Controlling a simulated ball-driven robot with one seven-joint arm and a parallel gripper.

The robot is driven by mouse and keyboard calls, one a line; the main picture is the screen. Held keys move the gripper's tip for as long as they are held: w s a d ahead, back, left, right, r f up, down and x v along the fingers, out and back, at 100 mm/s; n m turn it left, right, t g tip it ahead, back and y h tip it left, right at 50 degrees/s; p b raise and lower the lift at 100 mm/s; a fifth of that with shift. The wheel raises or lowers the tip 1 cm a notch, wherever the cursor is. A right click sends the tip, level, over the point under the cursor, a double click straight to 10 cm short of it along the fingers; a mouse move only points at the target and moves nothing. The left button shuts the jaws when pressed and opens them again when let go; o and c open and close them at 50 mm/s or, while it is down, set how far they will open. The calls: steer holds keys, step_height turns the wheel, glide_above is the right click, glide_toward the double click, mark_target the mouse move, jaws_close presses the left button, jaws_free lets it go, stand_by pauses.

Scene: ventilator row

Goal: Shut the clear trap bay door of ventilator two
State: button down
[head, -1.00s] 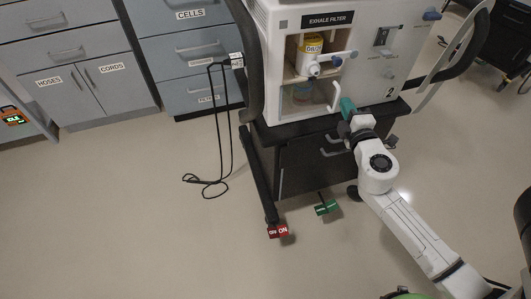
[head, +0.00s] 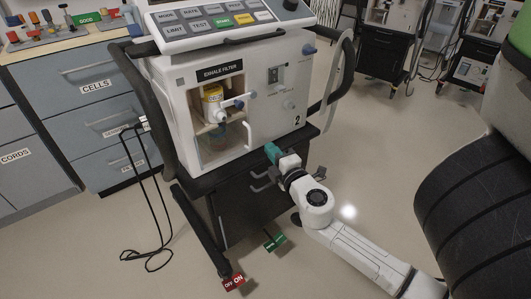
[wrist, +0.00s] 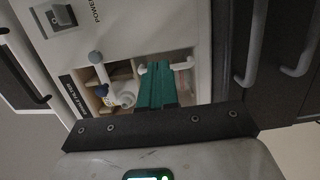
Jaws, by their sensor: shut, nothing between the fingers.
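Ventilator two (head: 262,112) is a white unit marked 2, with an EXHALE FILTER label (head: 220,72). Below the label is an open-looking bay with a yellow filter (head: 213,95) above and a dim trap compartment (head: 215,146) below. The clear door is hard to make out; a white handle (head: 246,131) shows at the bay's right side, and I cannot tell the door's angle. My gripper (head: 271,153), teal-tipped and shut, is just right of and below the bay. In the wrist view my gripper (wrist: 166,82) appears in front of the bay, overlapping a white handle bar (wrist: 184,65).
A dark cart (head: 240,205) with handles carries the unit. Red (head: 233,281) and green (head: 275,241) pedals sit at its base.

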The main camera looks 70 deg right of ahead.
steer(key=s+b, duration=0.2)
steer(key=s, duration=0.6)
steer(key=shift+s+a+b, duration=0.25)
steer(key=shift+b, duration=0.1)
steer(key=w+a+f+m+g+y, duration=0.1)
steer(key=a+f+m+g+y, duration=0.4)
steer(key=a+f+m+g, duration=0.6)
steer(key=a+f+n+y, duration=0.1)
steer(key=a+f+y, duration=0.35)
steer(key=a, duration=0.45)
steer(key=a+f+y, duration=0.3)
steer(key=a+f, duration=0.2)
steer(key=a, duration=0.3)
step_height(320, 180, up, 26)
steer(key=p, duration=2.6)
steer(key=shift+s+a+r+n+g, duration=0.2)
steer(key=shift+a+r+n+g, duration=0.1)
steer(key=shift+a+g, duration=0.15)
